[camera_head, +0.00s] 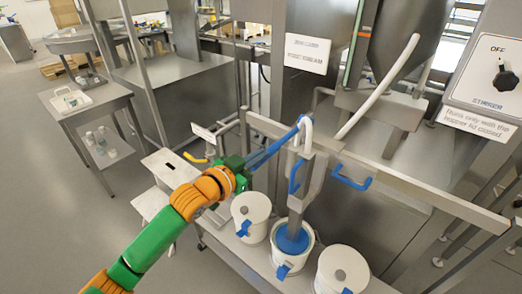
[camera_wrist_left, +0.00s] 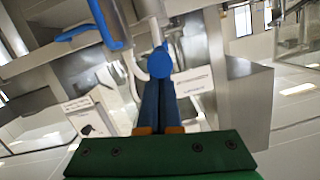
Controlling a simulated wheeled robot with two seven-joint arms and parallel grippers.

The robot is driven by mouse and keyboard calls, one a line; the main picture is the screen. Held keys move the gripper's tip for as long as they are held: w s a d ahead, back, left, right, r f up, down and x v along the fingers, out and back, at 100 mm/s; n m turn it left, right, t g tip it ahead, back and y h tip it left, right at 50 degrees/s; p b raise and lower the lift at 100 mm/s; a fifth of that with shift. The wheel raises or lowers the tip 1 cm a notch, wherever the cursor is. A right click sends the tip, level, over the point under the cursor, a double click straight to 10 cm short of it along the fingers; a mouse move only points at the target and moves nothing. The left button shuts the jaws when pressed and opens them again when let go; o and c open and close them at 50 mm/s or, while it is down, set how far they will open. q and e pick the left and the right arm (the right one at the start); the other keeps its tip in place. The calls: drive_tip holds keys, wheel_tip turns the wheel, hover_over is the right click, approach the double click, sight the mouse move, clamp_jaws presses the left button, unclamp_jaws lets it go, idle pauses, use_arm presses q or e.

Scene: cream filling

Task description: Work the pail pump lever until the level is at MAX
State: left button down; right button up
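The pail pump (camera_head: 302,190) is a grey steel column standing in the middle white pail (camera_head: 308,262), whose top shows blue inside. Its lever ends in a blue knob, seen in the left wrist view (camera_wrist_left: 160,62). My left gripper (camera_head: 300,124) reaches up from the left, its long blue fingers close together with their tips at this knob near the pump's top. In the wrist view the fingers look shut on the lever's end. A narrow strip (camera_head: 353,45) with orange and green parts runs up beside the hopper; I cannot read a MAX mark. My right gripper is out of view.
Closed white pails stand on either side, left (camera_head: 250,214) and right (camera_head: 342,272). A steel rail (camera_head: 400,180) and a blue handle (camera_head: 350,178) lie right of the pump. A white hose (camera_head: 378,88) slopes by the hopper (camera_head: 408,35). A switch panel (camera_head: 490,75) reads OFF.

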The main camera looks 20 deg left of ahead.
use_arm(q)
wheel_tip(320, 180, down, 11)
drive_tip(key=w+t+h+b, duration=0.1)
drive_tip(key=t+b, duration=0.3)
drive_tip(key=b, duration=1.1)
drive_tip(key=shift+d+r, duration=0.15)
drive_tip(key=shift+d, duration=0.05)
